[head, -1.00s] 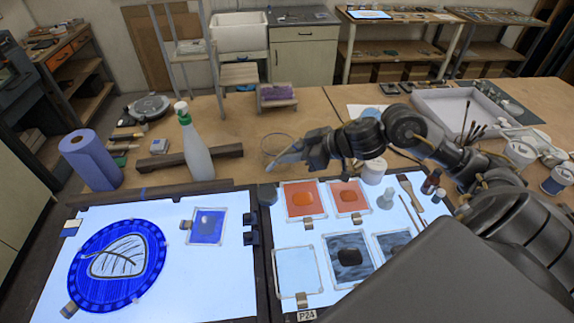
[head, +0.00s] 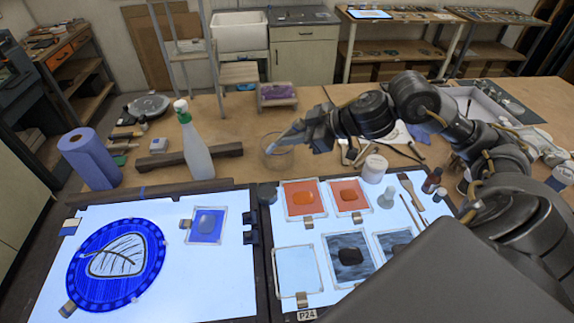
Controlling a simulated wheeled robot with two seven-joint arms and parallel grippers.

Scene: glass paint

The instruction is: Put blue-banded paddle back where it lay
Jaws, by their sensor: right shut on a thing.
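My right gripper (head: 305,130) reaches in from the right and is shut on a slim pale-blue piece, apparently the blue-banded paddle (head: 287,137). The piece points left and slightly down, just above the rim of a clear glass jar (head: 279,160) on the wooden table. Its band is too small to make out, and the gripper's fingers partly hide it. Whether its tip is inside the jar's mouth or only over it, I cannot tell. My left gripper is not in view.
A spray bottle (head: 194,150) and a dark wooden bar (head: 180,163) stand left of the jar. In front are the left light panel (head: 165,275) with a blue leaf disc (head: 115,262) and the right panel with orange and dark glass tiles (head: 303,199). Several tools (head: 395,150) lie right.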

